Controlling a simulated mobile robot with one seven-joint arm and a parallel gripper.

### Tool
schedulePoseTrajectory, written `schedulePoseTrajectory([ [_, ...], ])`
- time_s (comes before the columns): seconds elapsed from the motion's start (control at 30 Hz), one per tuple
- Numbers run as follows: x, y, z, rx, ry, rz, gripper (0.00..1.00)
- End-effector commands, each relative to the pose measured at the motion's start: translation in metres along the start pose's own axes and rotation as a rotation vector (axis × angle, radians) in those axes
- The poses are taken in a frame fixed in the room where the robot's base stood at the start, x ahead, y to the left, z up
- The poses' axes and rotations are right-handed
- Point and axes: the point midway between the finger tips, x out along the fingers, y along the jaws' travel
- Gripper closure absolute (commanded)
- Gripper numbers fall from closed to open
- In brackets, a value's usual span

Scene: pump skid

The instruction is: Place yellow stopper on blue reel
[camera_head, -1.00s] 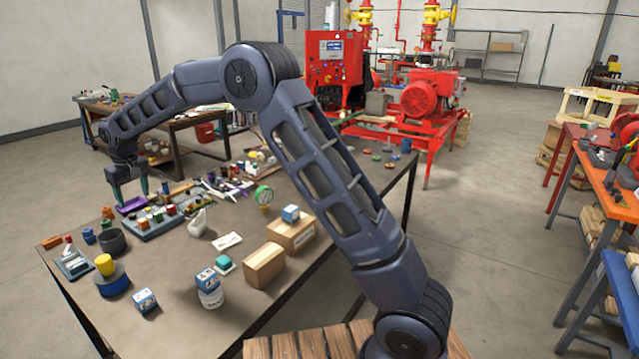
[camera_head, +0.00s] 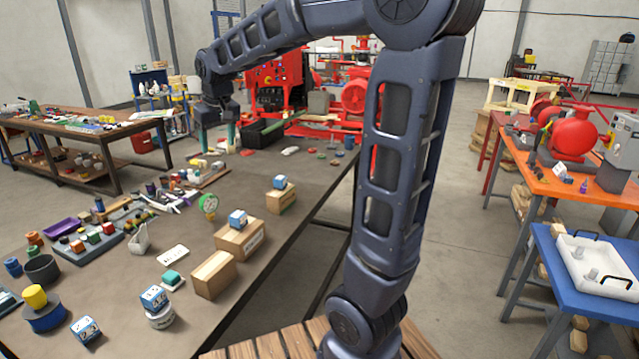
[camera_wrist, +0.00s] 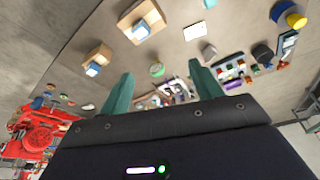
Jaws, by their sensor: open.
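The yellow stopper (camera_head: 35,296) stands on top of the blue reel (camera_head: 46,318) at the near left of the table in the head view. In the wrist view the yellow stopper (camera_wrist: 296,20) and blue reel (camera_wrist: 280,11) show at the upper right, the stopper against the reel. My gripper (camera_head: 216,138) is over the far part of the table, well away from both. Its two green fingers (camera_wrist: 160,92) are spread apart with nothing between them.
Wooden blocks (camera_head: 213,275), small blue-and-white boxes (camera_head: 85,331), a dark cup (camera_head: 42,269) and a tray of coloured pieces (camera_head: 92,250) share the table (camera_head: 130,330). A black bin (camera_head: 262,133) and red pump skid stand beyond. The near table surface has bare room.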

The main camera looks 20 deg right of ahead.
Motion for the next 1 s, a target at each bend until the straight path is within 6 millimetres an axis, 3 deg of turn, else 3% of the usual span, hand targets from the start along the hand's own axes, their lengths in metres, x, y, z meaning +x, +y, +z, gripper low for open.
schedulePoseTrajectory([
  [0.1,-0.015,0.031,0.042,0.059,0.018,0.017,0.36],
  [0.3,-0.029,0.068,0.114,0.15,0.043,0.043,0.36],
  [0.5,-0.032,0.091,0.187,0.241,0.068,0.071,0.36],
  [0.7,-0.026,0.102,0.254,0.324,0.09,0.096,0.36],
  [0.83,-0.02,0.103,0.281,0.358,0.099,0.107,0.36],
  [1.0,-0.016,0.104,0.296,0.377,0.104,0.113,0.36],
])
